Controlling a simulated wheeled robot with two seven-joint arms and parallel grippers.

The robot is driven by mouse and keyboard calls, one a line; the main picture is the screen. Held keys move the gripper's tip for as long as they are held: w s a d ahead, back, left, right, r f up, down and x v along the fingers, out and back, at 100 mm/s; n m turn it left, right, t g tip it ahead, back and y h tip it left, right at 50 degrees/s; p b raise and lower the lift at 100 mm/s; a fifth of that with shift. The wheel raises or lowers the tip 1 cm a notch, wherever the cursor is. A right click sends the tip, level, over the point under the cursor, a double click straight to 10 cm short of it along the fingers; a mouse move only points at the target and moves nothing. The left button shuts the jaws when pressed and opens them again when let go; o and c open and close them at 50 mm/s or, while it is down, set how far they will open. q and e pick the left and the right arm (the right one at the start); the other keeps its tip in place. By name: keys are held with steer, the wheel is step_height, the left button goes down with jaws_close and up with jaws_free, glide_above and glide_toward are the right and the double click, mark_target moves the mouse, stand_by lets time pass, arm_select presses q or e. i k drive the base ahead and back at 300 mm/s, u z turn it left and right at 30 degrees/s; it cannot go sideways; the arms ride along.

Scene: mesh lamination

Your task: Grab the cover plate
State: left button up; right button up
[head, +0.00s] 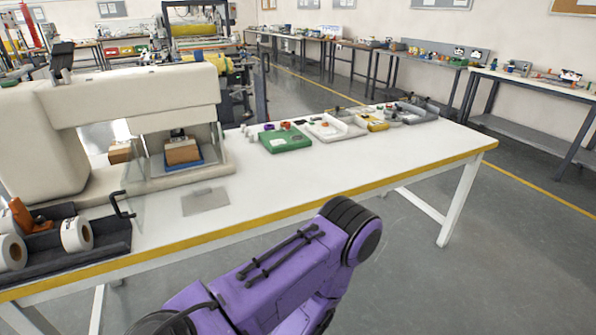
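A purple link of my own arm shows at the bottom middle, in front of the table's yellow edge. Its gripper is out of the picture, and no other gripper shows. Nothing is seen touching the plate.
The cream machine (150,97) stands behind the plate, with a brown block (182,152) under its head. A dark tray (105,238) with white rolls sits at left. A green tray (286,139) and other trays line the back. The table's middle (340,165) is clear.

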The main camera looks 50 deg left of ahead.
mark_target(206, 199)
steer(key=z, duration=0.6)
steer(key=k, duration=1.15)
steer(key=u, duration=0.6)
